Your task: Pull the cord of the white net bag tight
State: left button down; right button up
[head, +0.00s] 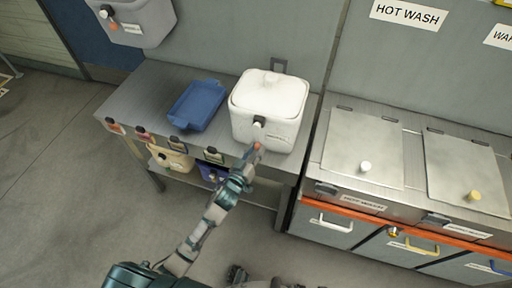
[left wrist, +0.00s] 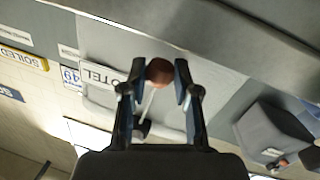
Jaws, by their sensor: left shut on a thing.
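The white bag (head: 268,100) looks like a boxy white block with a rounded top, standing at the right end of the grey bench. A dark cord stop (head: 259,121) sits on its front. My left gripper (head: 253,150) is in front of and below the stop, at a red-brown ball (head: 257,146). In the left wrist view the gripper (left wrist: 160,82) is shut on this ball (left wrist: 159,72). A thin pale cord (left wrist: 149,101) runs from the ball to the dark stop (left wrist: 140,128). My right gripper is not seen.
A blue tray (head: 198,104) lies on the bench (head: 150,92) left of the bag. A grey bag (head: 143,22) with a similar stop hangs on the wall. Tan (head: 173,160) and purple (head: 212,173) containers sit below. Metal lids (head: 363,147) lie right. The floor at left is clear.

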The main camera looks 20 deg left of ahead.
pick_arm(q)
jog(key=c, duration=0.8)
grip_release()
jog(key=s, duration=0.4)
jog(key=s+a, duration=0.1)
jog(key=s, duration=0.3)
jog(key=s+a, duration=0.1)
jog(key=s, duration=0.2)
jog(key=shift+s+a, duration=0.2)
jog(key=shift+s, duration=0.2)
